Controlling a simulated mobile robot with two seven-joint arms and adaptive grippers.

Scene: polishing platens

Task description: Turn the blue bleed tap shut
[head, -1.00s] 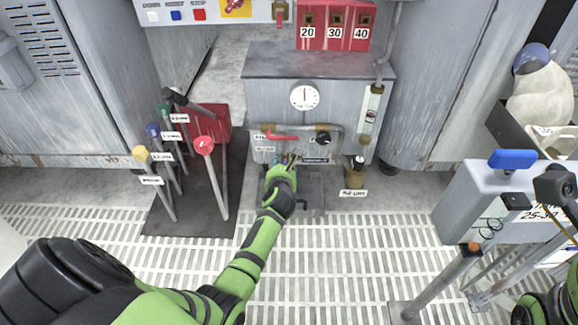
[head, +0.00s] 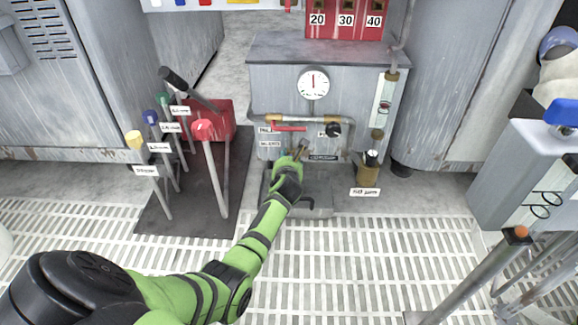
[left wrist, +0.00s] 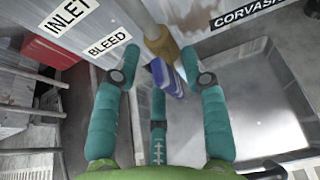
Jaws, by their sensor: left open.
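In the left wrist view the blue bleed tap (left wrist: 167,80) has a blue lever below a brass body (left wrist: 160,46), beside the label BLEED (left wrist: 110,41). My left gripper (left wrist: 161,66) is open, with teal fingers on either side of the tap and a third finger below. The lever lies between the fingertips; gaps show at both sides, so I see no grip on it. In the head view my left gripper (head: 296,156) is low at the front of the grey pump unit (head: 275,88), and hides the blue lever. My right gripper is out of view.
A red lever (head: 290,129) and a black knob (head: 333,130) are just above my left gripper. A round gauge (head: 314,84) is higher up. A brass-coloured fitting (head: 368,173) stands right; coloured levers stand left. The grating (head: 340,265) in front is mostly clear.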

